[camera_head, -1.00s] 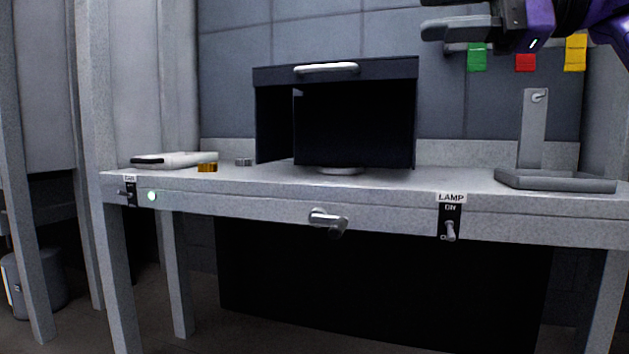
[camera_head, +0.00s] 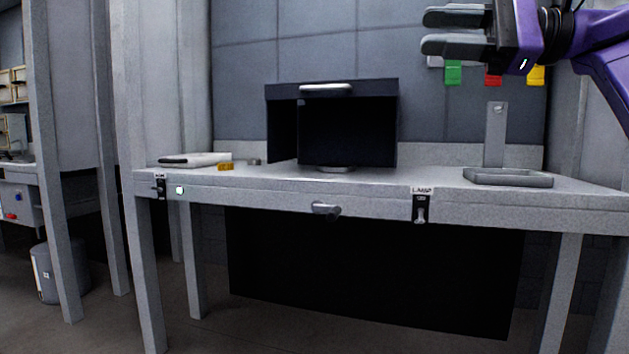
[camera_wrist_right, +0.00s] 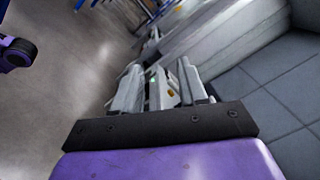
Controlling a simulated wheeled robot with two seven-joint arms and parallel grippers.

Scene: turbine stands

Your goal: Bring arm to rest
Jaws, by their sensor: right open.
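My right gripper (camera_head: 428,32) is in the upper right of the head view, on its purple arm (camera_head: 600,70). Its two grey fingers point left, with a gap between them and nothing held. It is in the air, in front of the wall and above the height of the workbench top. In the right wrist view the same gripper (camera_wrist_right: 157,82) shows its fingers apart, with the floor and the bench side beyond. My left gripper is not in the head view.
A grey workbench (camera_head: 375,197) stands ahead, with a dark open-fronted box (camera_head: 345,90), a drawer handle (camera_head: 325,209) and a lamp switch (camera_head: 420,208). A grey stand (camera_head: 497,135) is on its right. Coloured tags (camera_head: 453,73) hang behind the gripper. A bin (camera_head: 48,275) stands at left.

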